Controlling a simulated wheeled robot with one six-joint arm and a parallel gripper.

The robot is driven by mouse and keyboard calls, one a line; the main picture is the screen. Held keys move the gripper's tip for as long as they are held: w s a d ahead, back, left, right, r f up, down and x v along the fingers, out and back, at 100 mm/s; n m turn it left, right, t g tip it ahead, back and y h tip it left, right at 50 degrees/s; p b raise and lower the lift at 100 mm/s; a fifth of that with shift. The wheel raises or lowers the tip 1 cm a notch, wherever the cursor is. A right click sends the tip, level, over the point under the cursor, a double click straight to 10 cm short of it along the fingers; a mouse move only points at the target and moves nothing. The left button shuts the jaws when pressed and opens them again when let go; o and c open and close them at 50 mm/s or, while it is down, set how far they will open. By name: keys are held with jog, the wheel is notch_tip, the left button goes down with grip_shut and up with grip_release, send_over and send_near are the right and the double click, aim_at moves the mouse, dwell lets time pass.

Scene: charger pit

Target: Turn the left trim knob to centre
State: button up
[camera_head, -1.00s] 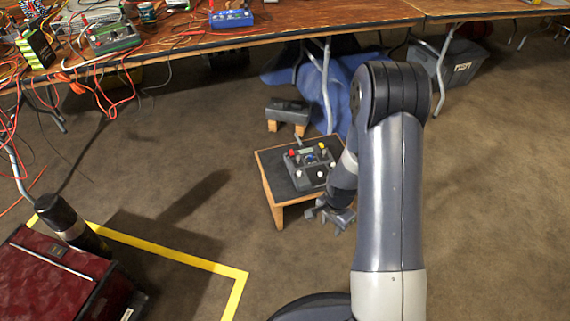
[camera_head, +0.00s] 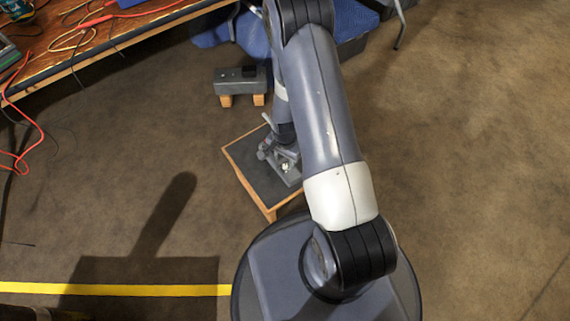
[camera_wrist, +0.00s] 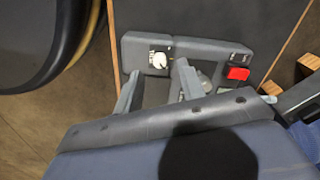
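The grey control box (camera_wrist: 205,46) sits on the dark-topped low stand. In the head view my arm covers most of it. The wrist view shows a white knob (camera_wrist: 159,60) on a pale plate, at the near left corner of the box; it appears to be the left trim knob. A white knob also shows in the head view (camera_head: 285,167). My gripper (camera_wrist: 158,88) is open over the box, its two fingers spread below the knob in the wrist picture. No contact with the knob is visible. The other knobs are hidden.
A red button (camera_wrist: 238,73) is on the same box. The low stand (camera_head: 247,165) has a wooden edge. A grey case on wooden feet (camera_head: 240,82) stands behind it, near blue cloth (camera_head: 215,36). A cable-strewn bench (camera_head: 80,45) is at upper left. Floor left of the stand is clear.

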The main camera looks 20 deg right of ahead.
aim_at(285, 165)
jog(key=shift+f+b, duration=0.3)
jog(key=shift+f, duration=1.3)
grip_shut()
